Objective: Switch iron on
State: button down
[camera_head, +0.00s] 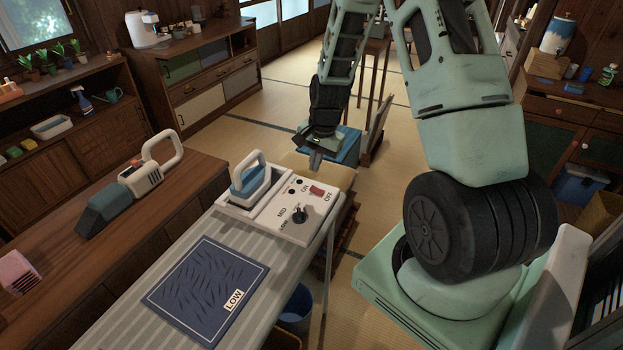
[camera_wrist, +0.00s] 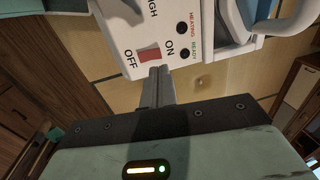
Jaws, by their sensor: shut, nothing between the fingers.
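The iron (camera_head: 250,180), blue and white with a looped handle, rests in its stand at the far end of the ironing board. Beside it is a white control panel (camera_head: 275,222) with a red rocker switch (camera_head: 317,191) between ON and OFF marks. A black dial (camera_head: 299,213) sits by the LOW and MID marks. My gripper (camera_head: 315,164) is shut and empty, just beyond the panel's far edge. In the wrist view its fingertips (camera_wrist: 159,72) appear close to the red switch (camera_wrist: 149,54); I cannot tell whether they touch. Which way the rocker is tipped is unclear.
A dark blue cloth (camera_head: 207,287) labelled LOW lies on the striped ironing board (camera_head: 130,325). A handheld vacuum (camera_head: 130,190) lies on the wooden counter at left. A blue bin (camera_head: 296,310) stands under the board. Tatami floor is open beyond.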

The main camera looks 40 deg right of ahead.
aim_at(311, 189)
jog(key=shift+w+a+f+p, duration=0.1)
jog(key=shift+w+f+p, duration=0.1)
jog(key=shift+f, duration=0.95)
jog(key=shift+w+a+f+p, duration=0.15)
jog(key=shift+f+p, duration=0.1)
jog(key=shift+f, duration=0.9)
jog(key=shift+w+d+f+p, duration=0.1)
jog(key=shift+w+f+p, duration=0.1)
jog(key=shift+f, duration=0.95)
jog(key=shift+w+a+f+g, duration=0.15)
jog(key=shift+f+g, duration=0.1)
jog(key=shift+g, duration=0.05)
jog(key=shift+s, duration=0.2)
jog(key=shift+s+d+r, duration=0.2)
jog(key=shift+s+d, duration=0.15)
jog(key=shift+s, duration=0.3)
